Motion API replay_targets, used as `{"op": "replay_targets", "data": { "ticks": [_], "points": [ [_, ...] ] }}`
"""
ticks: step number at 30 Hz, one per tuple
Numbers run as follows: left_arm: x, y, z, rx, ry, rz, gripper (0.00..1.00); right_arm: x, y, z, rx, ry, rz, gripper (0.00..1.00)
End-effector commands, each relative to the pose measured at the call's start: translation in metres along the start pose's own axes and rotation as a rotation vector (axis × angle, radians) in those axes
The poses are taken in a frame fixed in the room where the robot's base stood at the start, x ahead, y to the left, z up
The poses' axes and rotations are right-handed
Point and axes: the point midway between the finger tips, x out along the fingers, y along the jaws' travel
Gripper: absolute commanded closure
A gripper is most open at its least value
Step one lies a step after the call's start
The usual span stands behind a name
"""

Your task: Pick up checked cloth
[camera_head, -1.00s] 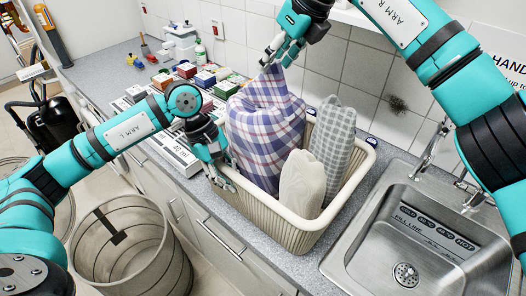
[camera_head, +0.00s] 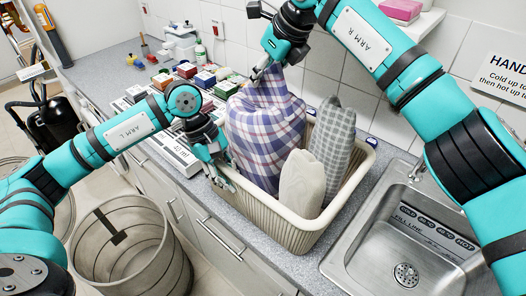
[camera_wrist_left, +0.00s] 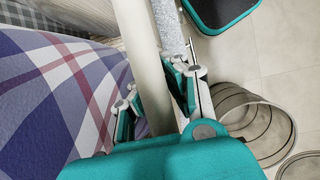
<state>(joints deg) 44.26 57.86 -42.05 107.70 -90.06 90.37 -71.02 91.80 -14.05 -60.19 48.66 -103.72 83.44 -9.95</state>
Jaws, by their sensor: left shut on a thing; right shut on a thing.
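A blue, red and white checked cloth (camera_head: 262,140) bulges up as a full bundle in the left end of a ribbed cream tub (camera_head: 334,208). My right gripper (camera_head: 261,73) is shut on the gathered top of this cloth. The cloth's lower part is hidden inside the tub. It also fills the left of the left wrist view (camera_wrist_left: 60,95). My left gripper (camera_head: 226,178) is at the tub's near left edge, and in the left wrist view its fingers (camera_wrist_left: 160,95) are on both sides of the tub's rim (camera_wrist_left: 145,60).
A grey checked bundle (camera_head: 333,138) and a plain cream bundle (camera_head: 302,184) stand in the same tub. A steel sink (camera_head: 405,240) is to the right. Small coloured boxes (camera_head: 187,70) crowd the counter behind my left arm. A round bin (camera_head: 130,250) stands on the floor.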

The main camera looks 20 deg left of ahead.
Motion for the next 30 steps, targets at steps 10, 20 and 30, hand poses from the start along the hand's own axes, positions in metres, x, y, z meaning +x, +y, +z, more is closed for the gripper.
{"op": "replay_targets", "data": {
  "ticks": [10,20,30],
  "points": [
    [-0.001,0.001,0.0,0.0,0.0,0.003,1.0,-0.001,0.0,0.0,0.001,0.0,0.0,1.0],
    [-0.001,0.001,0.0,0.0,-0.001,0.003,1.0,-0.008,0.0,0.005,-0.001,-0.003,-0.002,1.0],
    [-0.001,0.001,0.0,0.0,-0.001,0.002,1.0,-0.065,0.0,0.038,0.0,-0.002,-0.004,1.0]
  ]
}}
